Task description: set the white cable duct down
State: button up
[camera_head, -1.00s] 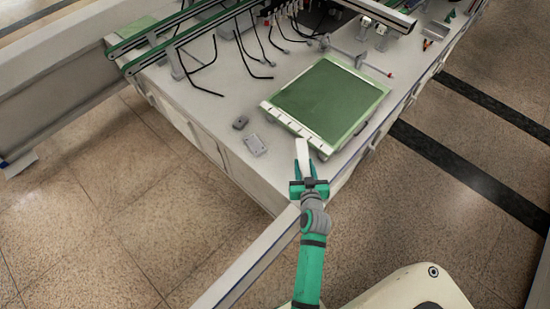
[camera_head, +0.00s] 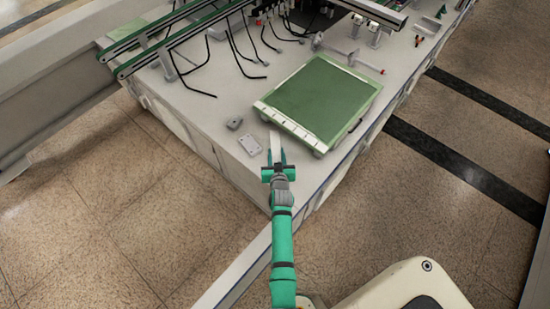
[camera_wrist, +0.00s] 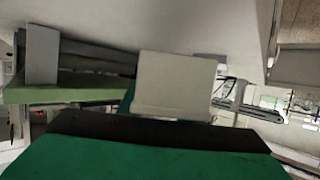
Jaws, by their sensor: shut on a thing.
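The white cable duct (camera_head: 274,144) is a short pale bar at the tip of my gripper (camera_head: 276,160). My gripper is shut on it, over the near edge of the grey-white bench, just left of the green panel's near corner. The duct points away from me in the head view. In the wrist view the duct (camera_wrist: 177,84) is a pale block in the middle, beyond the dark and green gripper body. I cannot tell whether its underside touches the bench top (camera_head: 205,118).
A green panel with a pale strip (camera_head: 325,95) lies right of the gripper. A small grey box (camera_head: 235,123) and a flat grey plate (camera_head: 250,145) lie to the left. Black cables (camera_head: 205,70) and green rails (camera_head: 175,45) stand farther back. Bare bench lies left of the box.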

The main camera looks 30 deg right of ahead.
aim_at(276, 158)
jog(key=shift+w+a+f, duration=0.1)
jog(key=shift+w+f, duration=0.2)
jog(key=shift+f, duration=1.5)
jog(key=shift+s+f, duration=0.1)
jog(key=shift+f, duration=0.15)
jog(key=o, duration=1.1)
jog(key=shift+f, duration=0.1)
jog(key=shift+r, duration=0.3)
jog(key=v, duration=1.2)
